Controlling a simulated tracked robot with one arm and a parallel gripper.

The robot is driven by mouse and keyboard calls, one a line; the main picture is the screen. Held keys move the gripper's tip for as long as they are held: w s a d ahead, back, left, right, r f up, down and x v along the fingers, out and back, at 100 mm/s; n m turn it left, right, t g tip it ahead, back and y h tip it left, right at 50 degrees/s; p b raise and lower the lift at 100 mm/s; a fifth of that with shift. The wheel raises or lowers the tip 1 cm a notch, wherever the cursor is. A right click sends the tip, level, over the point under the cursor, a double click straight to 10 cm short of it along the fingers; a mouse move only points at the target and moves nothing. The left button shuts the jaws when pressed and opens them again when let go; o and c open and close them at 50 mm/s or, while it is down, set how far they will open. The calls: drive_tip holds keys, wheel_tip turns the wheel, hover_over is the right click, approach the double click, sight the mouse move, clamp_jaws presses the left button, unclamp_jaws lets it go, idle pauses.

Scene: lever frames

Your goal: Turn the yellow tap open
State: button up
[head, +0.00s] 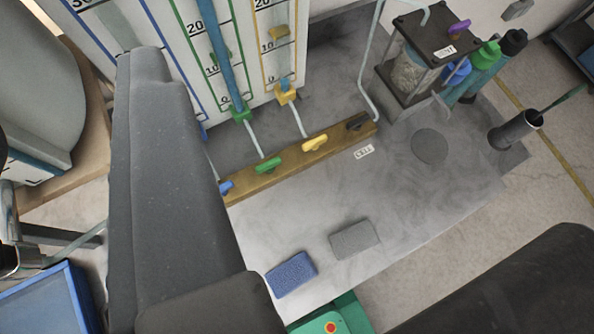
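The yellow tap (314,143) sits on a brown bar (292,160) on the grey bench, between a green tap (270,164) and a black tap (356,122). Its small handle appears to lie roughly along the bar. My gripper (362,147) shows as two large dark grey fingers, one at the left and one cut off at the lower right. They are wide apart with nothing held between them. The yellow tap is beyond them, apart from both. The left finger hides part of the gauge panel and the bench's left side.
A blue tap (226,187) is at the bar's near end, close to my left finger. A gauge panel (237,45) with tubes stands behind. A framed jar (409,72) and bottles (483,62) stand at right. Blue (291,274) and grey (354,239) pads lie in front.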

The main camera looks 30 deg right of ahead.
drive_tip(key=w+d+f+m+g+p, duration=0.2)
drive_tip(key=w+d+f+m+g, duration=0.15)
drive_tip(key=w+f, duration=0.4)
drive_tip(key=m+g+p, duration=0.6)
drive_tip(key=m+g, duration=0.4)
drive_tip(key=m, duration=0.2)
hover_over(315, 140)
wheel_tip(315, 140, down, 27)
wheel_tip(315, 140, down, 14)
drive_tip(key=shift+r+p, duration=0.2)
drive_tip(key=shift+p, duration=0.25)
